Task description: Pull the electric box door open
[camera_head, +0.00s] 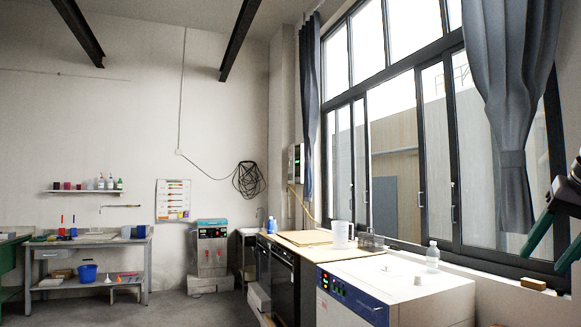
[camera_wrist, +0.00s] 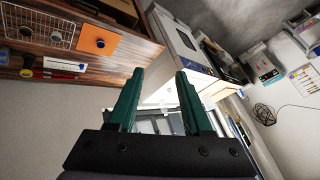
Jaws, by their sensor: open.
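The likely electric box (camera_head: 296,163) is a small pale cabinet with a dark front and a green light. It is mounted on the wall pillar left of the window in the head view, seen at a steep angle. Whether its door is shut, and any handle, is too small to tell. My gripper (camera_wrist: 160,73) has two green fingers spread apart with nothing between them in the wrist view. It also shows at the right edge of the head view, near the window and far from the box. I cannot make out the box in the wrist view.
A white drying oven (camera_head: 395,287) with a blue panel stands front right. Beyond it is a wooden-topped counter (camera_head: 316,242) with a white container (camera_head: 341,234). A dark curtain (camera_head: 309,105) hangs beside the box. Grey floor (camera_head: 190,305) is open at left.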

